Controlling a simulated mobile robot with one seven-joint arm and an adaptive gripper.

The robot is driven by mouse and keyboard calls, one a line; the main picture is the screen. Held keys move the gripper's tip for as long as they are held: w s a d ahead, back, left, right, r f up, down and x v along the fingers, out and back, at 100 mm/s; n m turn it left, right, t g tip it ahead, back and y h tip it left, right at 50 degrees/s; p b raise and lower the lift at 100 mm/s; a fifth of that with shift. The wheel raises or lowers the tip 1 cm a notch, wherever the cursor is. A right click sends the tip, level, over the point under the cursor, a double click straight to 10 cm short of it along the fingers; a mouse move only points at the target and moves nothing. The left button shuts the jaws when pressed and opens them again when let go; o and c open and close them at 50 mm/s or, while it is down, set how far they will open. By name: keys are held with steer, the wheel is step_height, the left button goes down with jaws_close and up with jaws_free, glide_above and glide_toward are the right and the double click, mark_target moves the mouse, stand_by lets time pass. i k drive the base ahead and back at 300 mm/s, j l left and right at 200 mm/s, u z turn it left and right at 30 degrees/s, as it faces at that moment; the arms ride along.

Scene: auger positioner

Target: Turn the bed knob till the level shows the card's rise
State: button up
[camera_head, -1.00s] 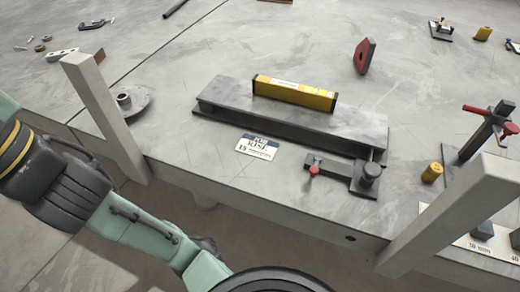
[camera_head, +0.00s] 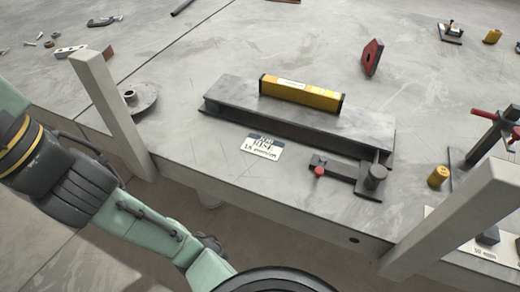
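The grey bed (camera_head: 225,101) is a long flat slab on the table. A yellow level (camera_head: 300,94) with dark ends lies on top of it; its reading is too small to tell. A white card (camera_head: 263,146) with "RISE" and a number lies on the table in front of the bed. A dark round knob (camera_head: 375,178) stands at the bed's front right end, beside a dark bracket (camera_head: 341,171) with a small red knob (camera_head: 319,171). My green and black arm fills the lower left. My gripper cannot be made out in the view.
Pale posts stand at the table's front left (camera_head: 112,115) and front right (camera_head: 455,220). A red clamp (camera_head: 497,122) and yellow cylinder (camera_head: 438,176) are at the right. A round flange (camera_head: 138,97) lies left of the bed. A red plate (camera_head: 372,57) stands behind it.

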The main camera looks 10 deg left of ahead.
mark_target(377, 173)
steer(key=j+z, duration=0.35)
steer(key=k+j+z, duration=0.1)
steer(key=j+z, duration=0.15)
steer(key=z, duration=0.15)
steer(key=k+j+z, duration=0.1)
steer(key=j+z, duration=0.25)
